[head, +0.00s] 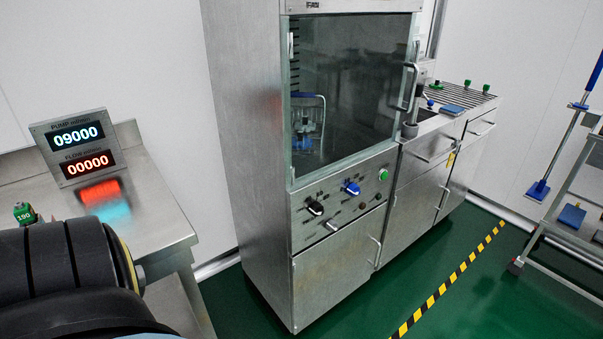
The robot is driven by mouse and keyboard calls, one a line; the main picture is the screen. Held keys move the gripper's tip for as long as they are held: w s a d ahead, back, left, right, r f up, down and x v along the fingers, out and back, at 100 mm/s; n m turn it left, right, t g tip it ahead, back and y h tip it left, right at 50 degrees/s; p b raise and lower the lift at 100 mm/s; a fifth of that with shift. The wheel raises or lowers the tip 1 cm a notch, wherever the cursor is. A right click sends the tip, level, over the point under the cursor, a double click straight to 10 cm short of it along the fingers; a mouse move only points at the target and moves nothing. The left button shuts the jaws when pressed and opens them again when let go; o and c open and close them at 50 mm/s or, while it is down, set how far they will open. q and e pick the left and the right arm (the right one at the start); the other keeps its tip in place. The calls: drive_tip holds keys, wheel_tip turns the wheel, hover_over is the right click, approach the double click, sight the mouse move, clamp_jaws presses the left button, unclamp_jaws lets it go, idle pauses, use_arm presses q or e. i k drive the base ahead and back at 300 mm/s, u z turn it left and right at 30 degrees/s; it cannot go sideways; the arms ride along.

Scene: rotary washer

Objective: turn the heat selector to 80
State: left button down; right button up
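The washer (245,160) is a tall steel cabinet with a glass door (350,90) in the middle of the head view. Its control panel below the door has a black knob (315,208) at left, a blue knob (351,188) at centre and a green button (383,175) at right. Smaller controls sit beneath them. The panel's labels are too small to read, so I cannot tell which knob is the heat selector or where it points. Neither of my grippers is in view. A dark part of my arm fills the lower left corner, apart from the washer.
A steel table (165,215) at left carries a display (75,148) reading 09000 and 00000. A steel counter (455,120) adjoins the washer at right. A shelf rack (570,240) stands far right. Green floor with a striped tape (450,282) is clear in front.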

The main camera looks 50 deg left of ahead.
sight(315, 209)
drive_tip(key=u, duration=1.3)
